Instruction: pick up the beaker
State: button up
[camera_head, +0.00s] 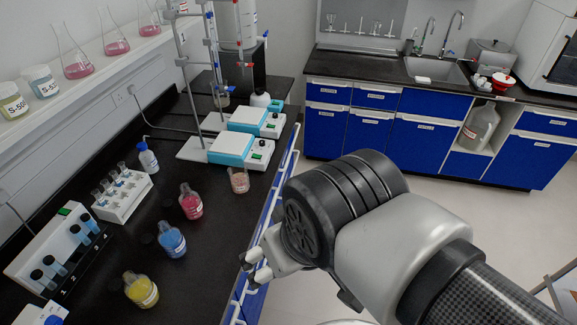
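A small glass beaker (239,180) with pinkish contents stands upright on the black bench, near its front edge and just in front of the nearer hotplate. Another beaker (221,99) stands on the farther hotplate, by the stand. My gripper (248,272) is at the bench's front edge, nearer to the camera than the pinkish beaker and apart from it. Its two light fingers with dark tips point left and are spread, with nothing seen between them. My wrist hides part of the gripper.
Bottles with red (191,203), blue (172,240) and yellow (141,290) liquid stand along the bench. A white tube rack (122,197) is behind them. Two blue-white hotplates (232,150) with tall stands are beyond the beaker. Open floor separates the bench from blue cabinets (420,133).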

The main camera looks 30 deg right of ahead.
aim_at(238, 171)
jog(key=z, duration=0.25)
jog(key=i+l, duration=0.2)
jog(key=i, duration=0.25)
jog(key=i+l, duration=0.2)
jog(key=i, duration=0.2)
jog(key=i+l+u, duration=0.1)
jog(key=i+l, duration=0.15)
jog(key=i, duration=0.2)
